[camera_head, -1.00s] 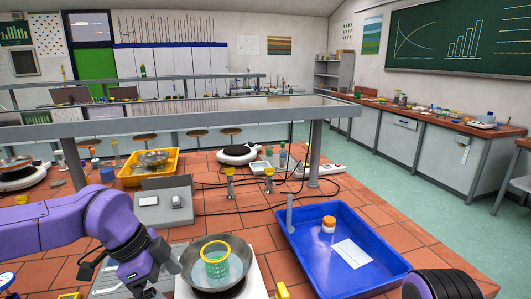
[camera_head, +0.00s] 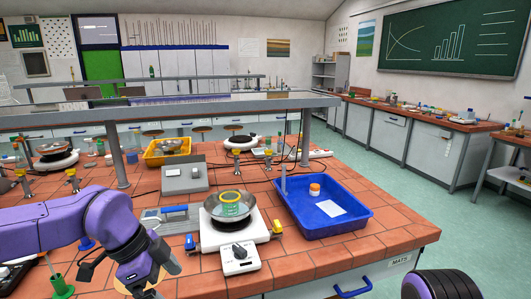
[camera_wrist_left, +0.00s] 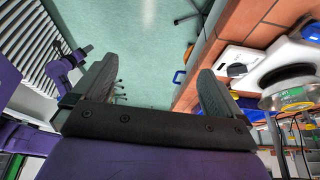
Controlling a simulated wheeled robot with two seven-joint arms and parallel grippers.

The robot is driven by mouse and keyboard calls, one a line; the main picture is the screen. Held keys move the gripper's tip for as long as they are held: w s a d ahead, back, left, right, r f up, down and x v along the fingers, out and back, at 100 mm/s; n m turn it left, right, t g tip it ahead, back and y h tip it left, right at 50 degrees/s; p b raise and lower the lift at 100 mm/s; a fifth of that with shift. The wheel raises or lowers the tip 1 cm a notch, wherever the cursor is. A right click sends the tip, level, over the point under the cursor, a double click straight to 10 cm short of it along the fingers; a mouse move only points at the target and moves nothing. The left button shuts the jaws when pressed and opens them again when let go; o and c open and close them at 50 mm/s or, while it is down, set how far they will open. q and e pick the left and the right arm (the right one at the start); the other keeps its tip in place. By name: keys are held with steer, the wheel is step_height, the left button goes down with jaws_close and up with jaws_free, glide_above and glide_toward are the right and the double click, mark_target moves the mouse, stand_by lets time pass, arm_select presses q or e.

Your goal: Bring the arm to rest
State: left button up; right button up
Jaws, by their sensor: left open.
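My left arm is purple and comes in from the left in the head view, bent downward at the wrist. Its gripper shows in the left wrist view (camera_wrist_left: 158,72), with the two dark fingers apart and nothing between them. It hangs in front of the tiled bench (camera_head: 330,262), with floor behind its fingers in the wrist view. A dark rounded part of my right arm shows at the lower right of the head view; its gripper is out of sight.
A blue tray (camera_head: 350,226) with an orange-lidded jar (camera_head: 315,190) stands to the right. A yellow tray (camera_head: 152,161) is farther back. Floor right of the bench is clear.

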arm_select(q)
steer(key=w+a+f+m+t+y, duration=0.25)
steer(key=a+f+m+y, duration=0.45)
steer(key=m, duration=0.8)
steer(key=s+a+f+m+t+y+b, duration=0.1)
steer(key=a+f+m+y+b, duration=0.15)
steer(key=f+m, duration=0.6)
steer(key=s+a+f+m+t+y+b, duration=0.1)
steer(key=a+f+m, duration=0.2)
steer(key=f+m, duration=0.55)
steer(key=s+d+f+m+g+h+b, duration=0.1)
steer(key=s+f+m+g+h+b, duration=0.1)
steer(key=s+f+m, duration=1.5)
steer(key=s+f+b, duration=0.1)
steer(key=s+f, duration=0.3)
steer(key=s, duration=0.2)
steer(key=shift+m+h+b, duration=0.35)
steer(key=shift+m+b, duration=0.05)
arm_select(e)
step_height(320, 180, down, 7)
steer(key=shift+f, duration=0.2)
